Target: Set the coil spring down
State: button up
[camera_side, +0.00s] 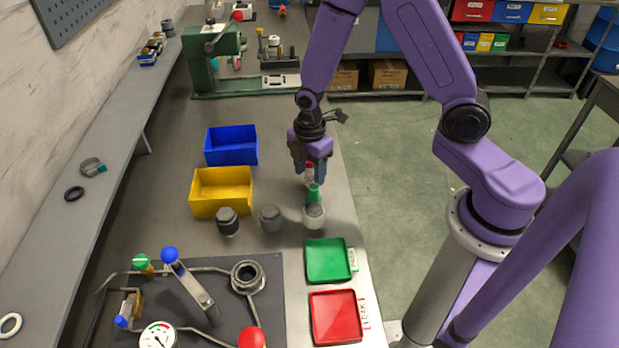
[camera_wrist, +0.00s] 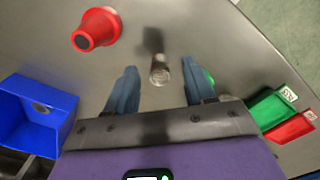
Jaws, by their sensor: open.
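A small silvery cylindrical piece, which looks like the coil spring (camera_wrist: 159,74), shows in the wrist view between my fingers. A gap shows on each side of it, and a dark shadow lies just beyond it. My gripper (camera_wrist: 158,68) is open around it, pointing down over the bench. In the side view my gripper (camera_side: 310,172) is beyond the green cone-like piece; the spring cannot be made out there. I cannot tell the spring's exact contact with the bench.
A red cone-like piece (camera_wrist: 96,29) stands close to my gripper. A blue bin (camera_side: 231,147) and yellow bin (camera_side: 221,193) are to the left. The green cone-like piece (camera_side: 314,192), dark round parts (camera_side: 271,218), green tray (camera_side: 328,260) and red tray (camera_side: 336,317) are nearer the camera.

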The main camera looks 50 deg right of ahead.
jog(key=shift+f, duration=0.8)
grip_shut()
jog(key=shift+w+r, duration=0.1)
jog(key=shift+r, duration=0.7)
jog(key=s+d+r, duration=0.1)
jog(key=s+r, duration=1)
jog(key=s, duration=0.3)
jog(key=shift+d+r, duration=0.2)
jog(key=shift+d, duration=0.15)
